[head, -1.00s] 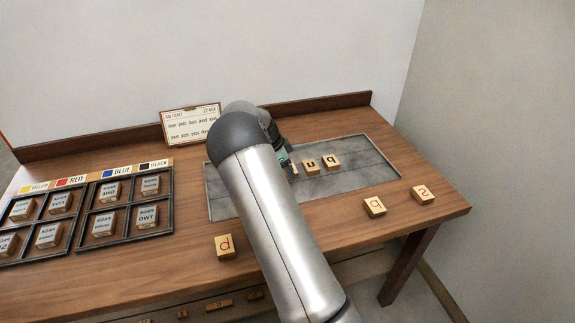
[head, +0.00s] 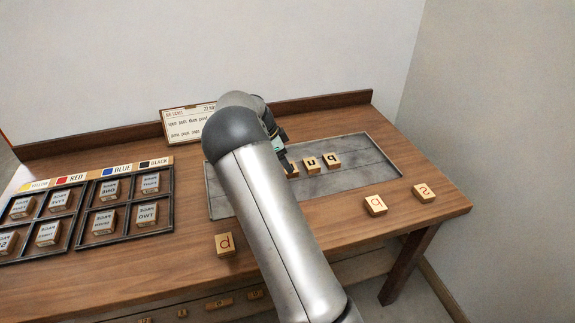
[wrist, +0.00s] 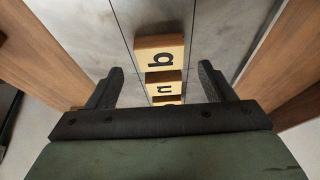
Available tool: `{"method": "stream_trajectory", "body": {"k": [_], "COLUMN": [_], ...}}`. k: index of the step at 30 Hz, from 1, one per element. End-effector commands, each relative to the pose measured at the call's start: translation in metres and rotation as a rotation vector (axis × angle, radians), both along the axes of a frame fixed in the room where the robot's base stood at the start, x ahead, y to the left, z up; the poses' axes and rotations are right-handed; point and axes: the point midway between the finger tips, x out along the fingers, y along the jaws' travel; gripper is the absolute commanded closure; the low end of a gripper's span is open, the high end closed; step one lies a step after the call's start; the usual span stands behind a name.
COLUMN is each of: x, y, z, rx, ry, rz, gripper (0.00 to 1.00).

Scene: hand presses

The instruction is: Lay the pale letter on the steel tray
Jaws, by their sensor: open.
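Three wooden letter blocks stand in a row on the steel tray (head: 365,172): a right one (head: 331,160), a middle one (head: 312,164) and a left one (head: 294,171) partly hidden by my gripper. They bear black letters. Loose blocks with reddish letters lie on the table: front left (head: 224,243), right (head: 375,205) and far right (head: 424,194). I cannot tell which is the pale letter. My gripper (wrist: 160,85) is open over the tray, its fingers apart on either side of the row in the wrist view. The block nearest the palm is mostly hidden there. Nothing is visibly held.
A dark compartmented case (head: 172,215) with labelled blocks stands at left. A printed card (head: 188,122) leans at the back near a raised wooden ledge (head: 330,103). The tray's right part is bare. More blocks (head: 218,303) show below the table's front edge.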

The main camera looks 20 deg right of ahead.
Motion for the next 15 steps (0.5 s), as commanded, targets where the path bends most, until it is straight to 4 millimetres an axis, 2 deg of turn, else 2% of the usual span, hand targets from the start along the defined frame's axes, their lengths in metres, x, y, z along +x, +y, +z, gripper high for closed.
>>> {"method": "stream_trajectory", "body": {"k": [3,7,15], "x": [0.003,0.005,0.005], "y": [0.012,0.022,0.032], "z": [0.025,0.049,0.073], "rx": [0.000,0.000,0.000], "ry": [-0.006,-0.005,-0.001], "rz": [0.002,0.002,0.000], "gripper": [0.24,0.24,0.24]}}
